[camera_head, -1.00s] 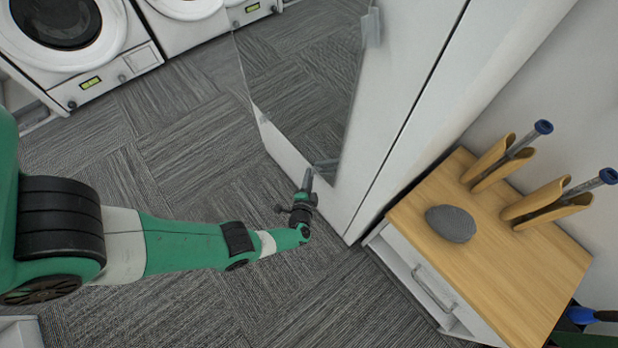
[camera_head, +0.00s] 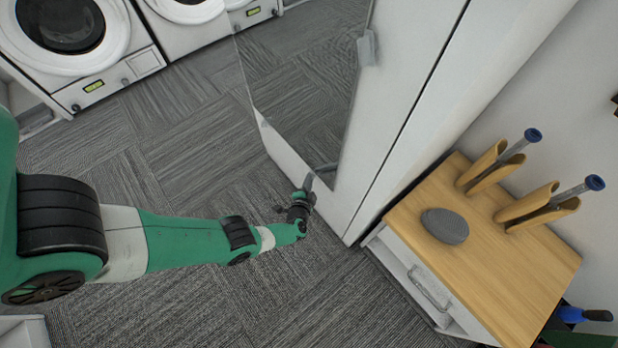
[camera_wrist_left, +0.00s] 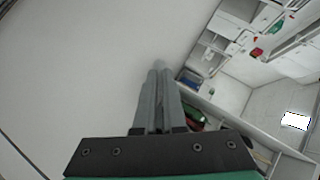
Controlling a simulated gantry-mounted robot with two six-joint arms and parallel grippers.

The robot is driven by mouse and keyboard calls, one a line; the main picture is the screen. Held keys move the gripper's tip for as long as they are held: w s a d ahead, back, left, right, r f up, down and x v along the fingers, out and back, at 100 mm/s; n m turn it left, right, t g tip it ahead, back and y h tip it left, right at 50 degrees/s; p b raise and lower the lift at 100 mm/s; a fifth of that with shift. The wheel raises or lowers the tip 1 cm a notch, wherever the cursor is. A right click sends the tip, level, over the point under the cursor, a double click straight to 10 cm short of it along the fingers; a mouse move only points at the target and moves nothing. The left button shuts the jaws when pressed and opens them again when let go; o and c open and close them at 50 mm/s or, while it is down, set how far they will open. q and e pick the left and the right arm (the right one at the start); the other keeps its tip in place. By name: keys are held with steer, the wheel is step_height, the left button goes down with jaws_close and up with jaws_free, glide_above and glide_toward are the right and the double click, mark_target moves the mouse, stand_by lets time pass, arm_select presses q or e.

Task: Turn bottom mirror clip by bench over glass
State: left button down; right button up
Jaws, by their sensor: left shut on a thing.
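The mirror glass (camera_head: 300,100) is a tall pane on the pale cabinet door, reflecting the carpet. The bottom mirror clip by the bench (camera_head: 325,168) is a small grey piece at the lower corner of the glass. My left gripper (camera_head: 308,181) is at this corner, its fingers closed together on the clip. In the left wrist view the two grey fingers (camera_wrist_left: 158,72) lie side by side and reach a pale surface; the clip is mostly hidden at their tips. Whether the clip overlaps the glass I cannot tell. My right gripper is out of view.
Another clip (camera_head: 368,48) sits higher on the mirror's right edge. The wooden-topped bench (camera_head: 500,270) stands right of the cabinet, holding a grey oval object (camera_head: 445,226) and two tan holders with blue-ended rods. Washing machines (camera_head: 75,45) stand at the back left. Carpet between is clear.

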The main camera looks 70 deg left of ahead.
arm_select(q)
steer(key=shift+s+a+r+n+t+h+p, duration=0.15)
steer(key=shift+a+n+h+p, duration=0.2)
steer(key=shift+n+h, duration=0.75)
steer(key=shift+s+a+r+n+t+h+p, duration=0.15)
steer(key=shift+n+h+p, duration=0.35)
steer(key=shift+h, duration=1.2)
steer(key=shift+a+n+t+h+p, duration=0.3)
steer(key=shift+n+h, duration=0.5)
steer(key=shift+h, duration=0.6)
steer(key=shift+d, duration=0.15)
